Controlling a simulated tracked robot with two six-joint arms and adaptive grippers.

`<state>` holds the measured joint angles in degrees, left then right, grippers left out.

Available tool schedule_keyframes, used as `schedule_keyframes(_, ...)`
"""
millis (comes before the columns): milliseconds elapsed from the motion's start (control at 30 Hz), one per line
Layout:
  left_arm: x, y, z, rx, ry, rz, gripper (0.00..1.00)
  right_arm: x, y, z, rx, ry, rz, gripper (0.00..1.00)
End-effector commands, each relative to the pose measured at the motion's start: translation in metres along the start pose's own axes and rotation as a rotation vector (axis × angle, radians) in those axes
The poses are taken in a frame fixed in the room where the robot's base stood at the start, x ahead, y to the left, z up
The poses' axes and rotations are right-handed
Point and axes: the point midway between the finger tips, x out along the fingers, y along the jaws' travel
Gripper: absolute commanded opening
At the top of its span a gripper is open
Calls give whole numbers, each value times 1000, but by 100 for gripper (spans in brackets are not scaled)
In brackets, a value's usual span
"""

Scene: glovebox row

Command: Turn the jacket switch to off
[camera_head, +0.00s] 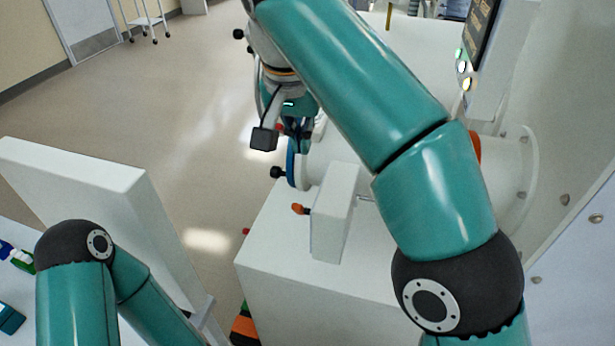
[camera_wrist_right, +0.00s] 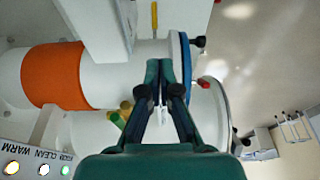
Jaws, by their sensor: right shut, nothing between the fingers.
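I cannot make out for certain which part is the jacket switch. A white upright box (camera_head: 334,215) on the white bench top carries a small orange-tipped lever (camera_head: 299,208) on its left side. My right gripper (camera_head: 300,138) is beyond this box, near the blue-rimmed port (camera_head: 291,162), partly hidden by its own wrist. In the right wrist view its fingers (camera_wrist_right: 165,85) are shut and empty, in front of the white cylinder and beside the blue rim (camera_wrist_right: 185,62). My left arm shows at the lower left, but its gripper is out of view.
A dark panel (camera_head: 484,28) with lit lamps (camera_head: 466,84) stands at the upper right; its WARM and CLEAN labels (camera_wrist_right: 22,146) show in the wrist view. A black knob (camera_head: 277,172) juts from the port. A white partition (camera_head: 110,200) stands left. Open floor (camera_head: 150,120) lies between.

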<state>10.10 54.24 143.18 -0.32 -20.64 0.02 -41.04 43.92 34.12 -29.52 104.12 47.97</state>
Motion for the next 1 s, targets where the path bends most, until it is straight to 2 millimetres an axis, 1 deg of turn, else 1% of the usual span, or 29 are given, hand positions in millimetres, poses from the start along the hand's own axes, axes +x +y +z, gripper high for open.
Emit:
schedule_keyframes(167, 10, -4, 0, -1, -1, 0, 42, 20, 6, -1, 14, -2, 7, 0)
schedule_keyframes(367, 25, -9, 0, -1, -1, 0, 42, 59, 11, -2, 23, -4, 10, 0)
schedule_keyframes(500, 32, -12, 0, 0, -1, 0, 42, 89, 12, -2, 24, -5, 12, 0)
schedule_keyframes(600, 35, -13, 0, 0, 0, 0, 42, 106, 13, 0, 24, -3, 10, 0)
schedule_keyframes(700, 38, -14, 0, 0, 0, 0, 42, 106, 12, 14, 23, -1, 8, 0)
schedule_keyframes(800, 39, -14, 0, 0, 0, 0, 42, 108, 12, 24, 24, -2, 8, 0)
schedule_keyframes(1000, 41, -15, 0, 0, 0, 0, 42, 110, 12, 34, 26, -2, 8, 0)
